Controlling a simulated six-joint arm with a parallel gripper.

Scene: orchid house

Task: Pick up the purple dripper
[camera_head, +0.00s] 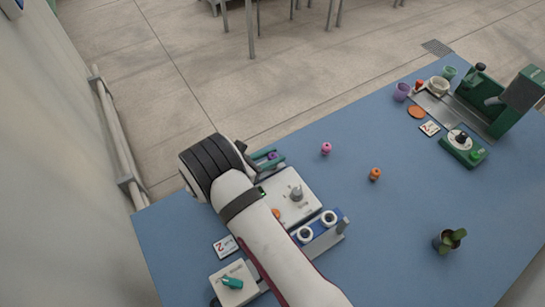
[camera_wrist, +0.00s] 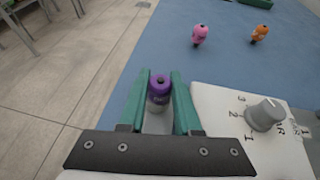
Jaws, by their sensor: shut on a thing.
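The purple dripper (camera_wrist: 159,92) is a small purple piece with a dark hole in its top. It sits upright between the two green fingers of my gripper (camera_wrist: 158,100) in the wrist view. The fingers are shut on it from both sides. In the head view, my gripper (camera_head: 268,158) is at the far left edge of the blue table, beside a white box with a grey knob, and only a bit of the purple dripper (camera_head: 272,156) shows. I cannot tell whether the dripper is clear of the surface below it.
A pink dripper (camera_head: 326,148) and an orange dripper (camera_head: 375,174) stand on the blue table (camera_head: 400,240). The white knob box (camera_wrist: 225,105) is close to my gripper's right. A potted plant (camera_head: 447,242) stands at right; a green machine (camera_head: 520,90) is at the far right.

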